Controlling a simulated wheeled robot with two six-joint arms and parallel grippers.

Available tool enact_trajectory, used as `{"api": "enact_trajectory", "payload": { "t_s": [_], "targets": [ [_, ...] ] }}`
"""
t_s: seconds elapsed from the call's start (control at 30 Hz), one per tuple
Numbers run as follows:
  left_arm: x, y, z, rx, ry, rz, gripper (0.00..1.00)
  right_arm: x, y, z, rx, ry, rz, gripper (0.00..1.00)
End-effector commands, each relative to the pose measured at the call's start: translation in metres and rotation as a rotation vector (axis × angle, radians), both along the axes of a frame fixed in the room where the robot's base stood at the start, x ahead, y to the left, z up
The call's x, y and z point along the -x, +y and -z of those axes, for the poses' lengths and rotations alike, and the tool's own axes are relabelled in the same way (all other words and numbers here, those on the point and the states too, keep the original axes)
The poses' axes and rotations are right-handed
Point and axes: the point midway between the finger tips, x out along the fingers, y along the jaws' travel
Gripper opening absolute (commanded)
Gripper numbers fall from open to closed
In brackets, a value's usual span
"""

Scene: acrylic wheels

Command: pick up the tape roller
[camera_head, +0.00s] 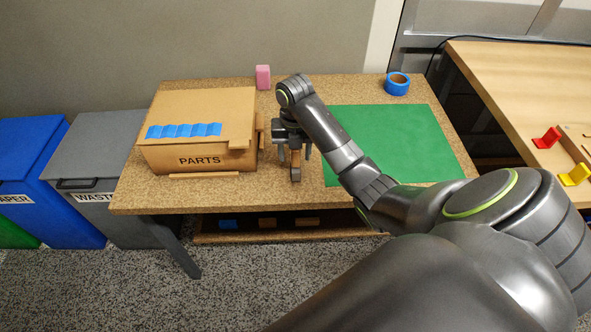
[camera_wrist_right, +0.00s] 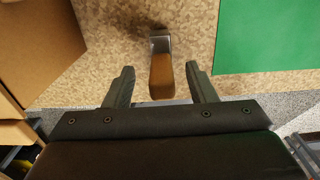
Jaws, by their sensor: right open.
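The tape roller (camera_head: 296,173), with a brown handle and a grey end, is on the speckled table just right of the cardboard box. It also shows in the right wrist view (camera_wrist_right: 161,76), its handle pointing back toward my gripper. My right gripper (camera_head: 294,152) is open over it, pointing down. In the right wrist view its two fingertips (camera_wrist_right: 161,70) stand on either side of the handle, with gaps on both sides. I cannot tell how far above the table they are. My left gripper is not in view.
A cardboard PARTS box (camera_head: 205,140) with blue tape stands close left of my gripper. A green mat (camera_head: 400,140) lies to the right, a blue tape roll (camera_head: 397,84) behind it and a pink block (camera_head: 263,77) at the back. Bins (camera_head: 95,165) stand left of the table.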

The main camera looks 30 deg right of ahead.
Motion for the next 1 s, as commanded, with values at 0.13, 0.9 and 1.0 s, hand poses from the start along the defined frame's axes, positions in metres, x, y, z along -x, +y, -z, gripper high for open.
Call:
{"api": "enact_trajectory", "payload": {
  "t_s": [0.13,0.9,1.0],
  "targets": [
    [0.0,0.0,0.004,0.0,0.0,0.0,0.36,0.003,-0.001,0.025,-0.001,0.005,0.0,0.51],
    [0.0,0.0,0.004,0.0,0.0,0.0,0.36,0.002,-0.001,0.03,0.001,0.001,0.0,0.02],
    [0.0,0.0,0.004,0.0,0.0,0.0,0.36,0.002,-0.001,0.029,0.001,0.001,0.0,0.02]
  ]
}}
